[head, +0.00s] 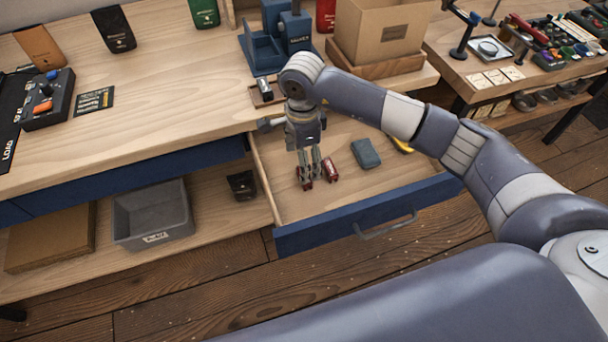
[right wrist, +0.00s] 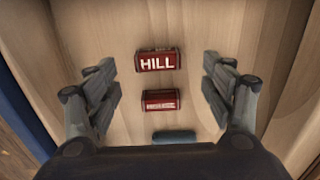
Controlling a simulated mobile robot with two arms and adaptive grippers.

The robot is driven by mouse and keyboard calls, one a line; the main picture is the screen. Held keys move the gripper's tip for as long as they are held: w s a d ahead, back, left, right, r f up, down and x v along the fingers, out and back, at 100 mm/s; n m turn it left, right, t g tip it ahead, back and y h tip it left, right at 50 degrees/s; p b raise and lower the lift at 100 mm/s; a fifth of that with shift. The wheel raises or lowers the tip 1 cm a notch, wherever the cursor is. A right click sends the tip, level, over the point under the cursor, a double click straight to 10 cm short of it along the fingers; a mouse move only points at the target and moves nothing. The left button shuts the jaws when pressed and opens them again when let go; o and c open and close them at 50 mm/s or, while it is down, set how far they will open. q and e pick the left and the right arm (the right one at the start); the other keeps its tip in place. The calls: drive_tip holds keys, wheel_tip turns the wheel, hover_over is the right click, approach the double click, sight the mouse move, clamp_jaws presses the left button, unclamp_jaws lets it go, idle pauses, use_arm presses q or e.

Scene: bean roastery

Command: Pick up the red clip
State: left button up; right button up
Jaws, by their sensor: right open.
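Two small red pieces lie in the open drawer (head: 290,206). In the right wrist view the upper one (right wrist: 159,61) reads "HILL" in white, and the lower one (right wrist: 162,103) has smaller lettering I cannot read. In the head view they show at the fingertips, a left red piece (head: 303,180) and a right red piece (head: 330,169). I cannot tell which is the clip. My right gripper (right wrist: 160,85) points down over them, its open fingers on either side, holding nothing. It also shows in the head view (head: 314,165). My left gripper is not in view.
A blue-grey block (head: 365,154) and a yellow item (head: 400,145) lie farther right in the drawer. The drawer's blue front (head: 310,230) and wooden sides enclose the space. A cardboard box (head: 390,35) and a blue machine (head: 275,40) stand on the worktop behind.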

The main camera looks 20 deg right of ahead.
drive_tip(key=f, duration=0.2)
drive_tip(key=f+p, duration=0.1)
drive_tip(key=shift+s+d+f, duration=0.15)
drive_tip(key=shift+s+f, duration=0.05)
drive_tip(key=shift+f, duration=0.7)
drive_tip(key=c, duration=0.8)
